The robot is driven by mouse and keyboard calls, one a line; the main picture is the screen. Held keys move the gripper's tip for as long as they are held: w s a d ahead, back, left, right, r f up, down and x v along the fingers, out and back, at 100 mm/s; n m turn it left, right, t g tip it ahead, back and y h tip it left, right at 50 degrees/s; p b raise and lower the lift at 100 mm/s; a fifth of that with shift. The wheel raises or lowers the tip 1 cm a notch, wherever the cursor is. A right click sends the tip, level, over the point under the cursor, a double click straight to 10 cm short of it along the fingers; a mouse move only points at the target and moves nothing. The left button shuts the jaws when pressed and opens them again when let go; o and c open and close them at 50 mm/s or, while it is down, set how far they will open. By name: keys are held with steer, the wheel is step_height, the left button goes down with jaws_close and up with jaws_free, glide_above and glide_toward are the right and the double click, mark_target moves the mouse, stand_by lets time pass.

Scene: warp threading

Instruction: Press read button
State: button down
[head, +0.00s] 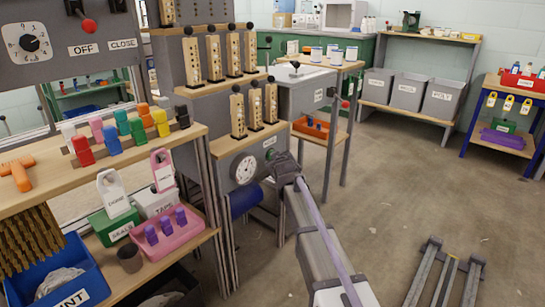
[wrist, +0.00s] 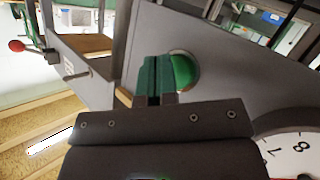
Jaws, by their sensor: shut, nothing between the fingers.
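A round green button (wrist: 183,71) sits in a pale ring on the grey panel in the wrist view. My gripper (wrist: 153,60) has its dark green fingers together with nothing between them. The fingertips are just left of the button in that view and overlap its edge. I cannot tell whether they touch it. In the head view, my gripper is at the panel, right of the round dial (head: 244,168). There the button is hard to make out. A small white label (head: 269,142) is on the panel above it, too small to read.
Wooden pegs (head: 239,115) with black knobs stand on steps above the panel. A blue cylinder (head: 243,203) is below it. A small table with an orange tray (head: 311,127) stands to the right. The floor at right is mostly clear.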

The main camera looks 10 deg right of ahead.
steer(key=shift+s+d, duration=0.3)
steer(key=shift+s, duration=0.05)
steer(key=s+d, duration=0.1)
steer(key=s, duration=0.1)
steer(key=s+d, duration=0.1)
steer(key=d, duration=0.1)
steer(key=shift+s+d, duration=0.2)
steer(key=shift+s, duration=0.15)
stand_by(0.5)
